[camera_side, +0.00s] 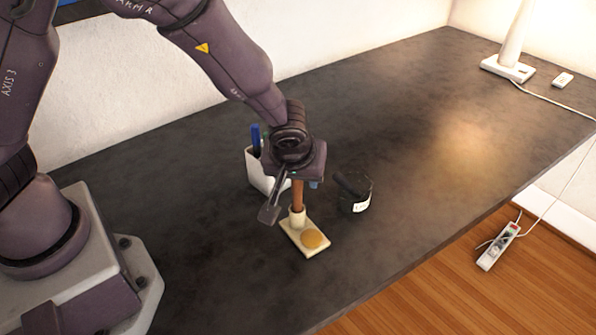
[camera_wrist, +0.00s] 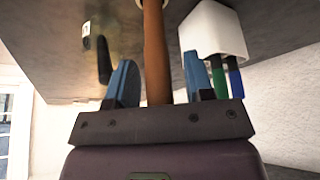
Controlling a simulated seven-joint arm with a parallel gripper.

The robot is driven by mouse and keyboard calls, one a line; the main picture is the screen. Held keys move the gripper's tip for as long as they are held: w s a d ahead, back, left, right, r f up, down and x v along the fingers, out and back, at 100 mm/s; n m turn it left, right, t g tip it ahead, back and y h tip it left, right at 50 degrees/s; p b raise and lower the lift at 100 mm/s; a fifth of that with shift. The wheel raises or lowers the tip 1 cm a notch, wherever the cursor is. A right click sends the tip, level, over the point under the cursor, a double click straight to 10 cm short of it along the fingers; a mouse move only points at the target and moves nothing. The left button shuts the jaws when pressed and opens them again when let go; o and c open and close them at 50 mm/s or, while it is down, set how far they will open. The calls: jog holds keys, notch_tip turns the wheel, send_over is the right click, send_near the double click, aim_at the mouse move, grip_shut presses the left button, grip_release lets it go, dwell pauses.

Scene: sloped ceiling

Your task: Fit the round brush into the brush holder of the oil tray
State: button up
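The round brush shows as a brown handle (camera_side: 298,194) standing upright under my gripper. Its lower end meets the cream brush holder (camera_side: 297,216) at the back of the oil tray (camera_side: 291,239); the bristles are hidden, and I cannot tell how deep it sits. A round yellow-brown oil patch (camera_side: 313,239) lies on the tray's front. My gripper (camera_wrist: 158,60) is above the holder. In the wrist view its two blue fingers stand apart on either side of the brush handle (camera_wrist: 155,45), with gaps visible, so it looks open. The holder's pale rim shows at that view's top edge.
A white cup (camera_side: 262,170) with pens stands close behind my gripper, and also shows in the wrist view (camera_wrist: 212,32). A dark jar (camera_side: 355,190) with a white label stands right of the tray.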

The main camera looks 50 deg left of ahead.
jog(key=v, duration=1.2)
jog(key=s+a+r+m+t+h, duration=0.1)
jog(key=s+a+r+m+h, duration=0.2)
jog(key=s+a+r+m, duration=0.5)
jog(key=s+a+r, duration=0.3)
jog(key=s+r, duration=0.1)
jog(key=s, duration=0.3)
jog(key=shift+s+a+r+t, duration=0.15)
jog(key=shift+a+r+t, duration=0.1)
jog(key=shift+a+t, duration=0.15)
